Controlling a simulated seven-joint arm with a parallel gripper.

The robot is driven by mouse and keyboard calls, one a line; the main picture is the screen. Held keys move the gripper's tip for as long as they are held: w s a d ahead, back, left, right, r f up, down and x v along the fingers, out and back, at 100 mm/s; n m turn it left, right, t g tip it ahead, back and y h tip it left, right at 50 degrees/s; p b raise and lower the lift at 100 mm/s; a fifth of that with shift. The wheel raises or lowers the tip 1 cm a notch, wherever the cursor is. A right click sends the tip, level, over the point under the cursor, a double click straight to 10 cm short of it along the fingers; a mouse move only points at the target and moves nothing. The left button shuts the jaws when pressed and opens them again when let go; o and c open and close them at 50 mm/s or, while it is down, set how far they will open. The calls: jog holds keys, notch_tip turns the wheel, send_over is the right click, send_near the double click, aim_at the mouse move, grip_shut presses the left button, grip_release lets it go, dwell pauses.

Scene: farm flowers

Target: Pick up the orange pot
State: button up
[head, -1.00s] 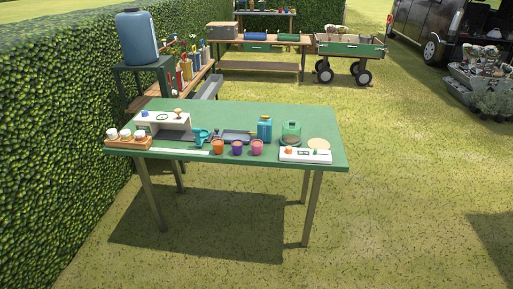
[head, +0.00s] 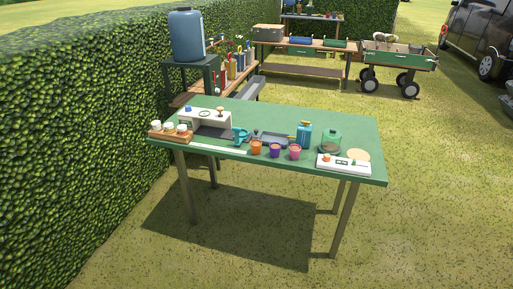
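The orange pot (head: 256,147) stands upright near the front edge of the green table (head: 350,120). It is the leftmost in a short row of small pots. A purple pot (head: 275,150) stands just to its right, then a pink pot (head: 294,152). A teal watering can (head: 240,136) is behind it to the left. My gripper does not show in the head view.
A wooden tray with white-topped jars (head: 170,137) sits at the table's left end. A blue canister (head: 304,135), a glass dome (head: 330,142) and a white board (head: 343,165) are on the right. A hedge (head: 80,130) borders the left; grass lies in front.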

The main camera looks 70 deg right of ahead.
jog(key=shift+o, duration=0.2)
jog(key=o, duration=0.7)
